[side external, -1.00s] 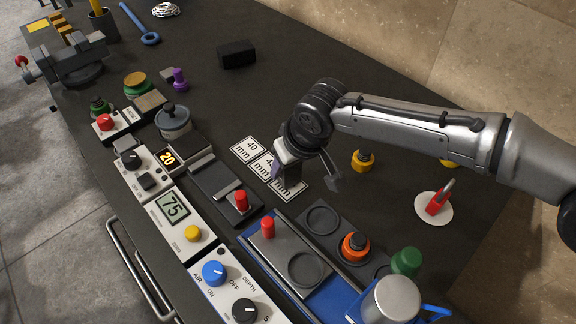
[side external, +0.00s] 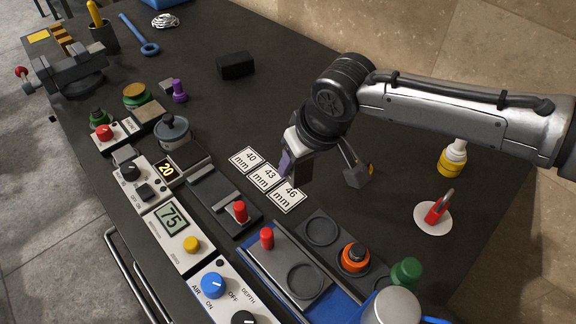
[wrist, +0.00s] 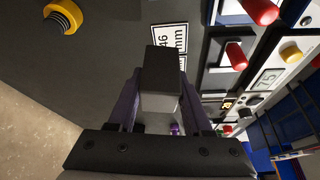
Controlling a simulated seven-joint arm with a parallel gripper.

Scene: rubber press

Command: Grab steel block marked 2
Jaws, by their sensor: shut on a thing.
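My gripper (wrist: 159,100) is shut on a block (wrist: 161,66) in the wrist view. Its two purple fingers flank the block, which has a dark end face and a lighter grey side. I see no number on it, so I cannot tell its mark. In the side external view, my gripper (side external: 294,165) points down beside the size cards, with the dark block (side external: 303,172) between its fingers. The block appears raised above the dark table, but its exact clearance is unclear.
Size cards (side external: 264,178) reading 40, 43 and 46 mm lie left of and below my gripper. A blue press base with a red peg (side external: 267,238) is in front. A small bottle (side external: 453,158) and a red item on a white disc (side external: 434,220) stand right.

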